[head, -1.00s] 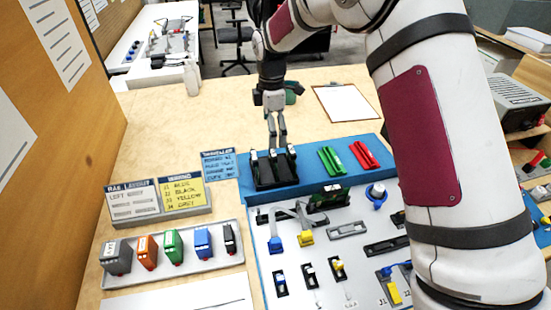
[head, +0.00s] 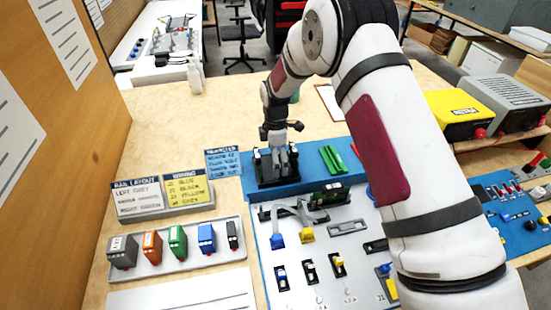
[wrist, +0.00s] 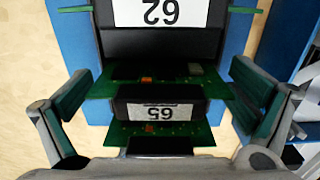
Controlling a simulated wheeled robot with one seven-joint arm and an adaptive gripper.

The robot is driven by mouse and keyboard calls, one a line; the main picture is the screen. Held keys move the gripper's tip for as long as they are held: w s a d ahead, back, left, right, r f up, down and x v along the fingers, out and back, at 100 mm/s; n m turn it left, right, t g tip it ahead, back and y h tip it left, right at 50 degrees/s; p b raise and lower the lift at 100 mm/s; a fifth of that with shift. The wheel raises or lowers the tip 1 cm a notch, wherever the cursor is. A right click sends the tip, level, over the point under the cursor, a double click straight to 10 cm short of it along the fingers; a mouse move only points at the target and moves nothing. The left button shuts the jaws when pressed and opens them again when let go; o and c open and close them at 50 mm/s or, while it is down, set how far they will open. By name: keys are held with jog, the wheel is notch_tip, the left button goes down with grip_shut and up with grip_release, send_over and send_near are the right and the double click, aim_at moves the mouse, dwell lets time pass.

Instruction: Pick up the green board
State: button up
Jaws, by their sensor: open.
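In the wrist view several green boards stand edge-on in a black holder with white labels reading 62 and 65. The middle green board (wrist: 110,90) lies between the fingers of my gripper (wrist: 162,92). The fingers are open, one near each side edge of it, apparently with gaps. Another green board (wrist: 188,132) is nearer the palm, and a third shows at the top. In the head view my gripper (head: 278,158) is down at the black holder (head: 267,182), and its fingers largely hide the boards there. Another green board (head: 333,192) stands on the white panel.
Green strips (head: 332,160) lie right of the holder on the blue base. The white panel (head: 350,250) in front carries cables and connectors. Label signs (head: 137,198) and a tray of coloured modules (head: 180,262) are at left.

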jog(key=c, duration=1.1)
jog(key=shift+s+f, duration=0.1)
jog(key=c, duration=0.4)
jog(key=shift+s+f, duration=0.15)
jog(key=shift+o, duration=0.2)
jog(key=r, duration=0.5)
jog(key=r+b, duration=0.1)
jog(key=r, duration=0.4)
jog(key=shift+w+r, duration=0.2)
jog(key=shift+r, duration=0.05)
jog(key=c, duration=0.7)
jog(key=o, duration=1.1)
jog(key=c, duration=0.4)
